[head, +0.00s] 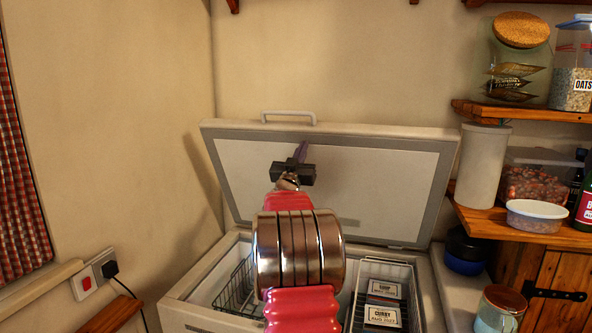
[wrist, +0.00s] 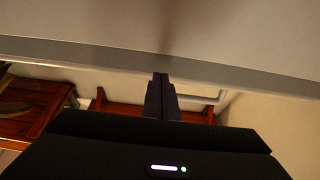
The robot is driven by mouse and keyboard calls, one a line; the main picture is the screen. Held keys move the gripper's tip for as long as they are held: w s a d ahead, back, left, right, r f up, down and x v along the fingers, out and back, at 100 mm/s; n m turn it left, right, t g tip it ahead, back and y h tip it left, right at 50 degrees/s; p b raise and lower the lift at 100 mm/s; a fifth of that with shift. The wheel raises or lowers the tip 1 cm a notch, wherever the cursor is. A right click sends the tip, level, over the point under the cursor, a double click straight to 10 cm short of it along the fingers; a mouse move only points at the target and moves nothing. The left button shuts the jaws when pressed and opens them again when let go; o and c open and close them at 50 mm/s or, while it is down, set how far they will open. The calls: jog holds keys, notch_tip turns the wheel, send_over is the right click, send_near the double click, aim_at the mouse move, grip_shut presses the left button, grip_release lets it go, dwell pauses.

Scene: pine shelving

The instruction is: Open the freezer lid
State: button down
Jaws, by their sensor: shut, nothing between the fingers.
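The freezer lid (head: 340,185) stands raised, tilted back toward the wall, with its white inner panel and grey seal facing me. Its handle (head: 288,116) is at the top edge; part of a pale handle also shows in the wrist view (wrist: 205,98). The chest freezer (head: 200,290) is open below it. My gripper (head: 301,152) is in front of the lid's inner side, in the upper middle of the panel. In the wrist view my gripper (wrist: 160,85) has its fingers together and empty, near the lid's edge (wrist: 150,65). I cannot tell whether they touch the lid.
Inside the freezer are a wire basket (head: 236,290) and a white basket (head: 372,270) with labelled tubs. Pine shelves (head: 530,222) with jars and tubs stand close on the right. A mug (head: 499,308) is at the lower right. A socket with a plug (head: 95,275) is on the left wall.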

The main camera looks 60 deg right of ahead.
jog(key=v, duration=0.9)
jog(key=shift+a, duration=0.25)
jog(key=shift+f, duration=0.1)
dwell(0.3)
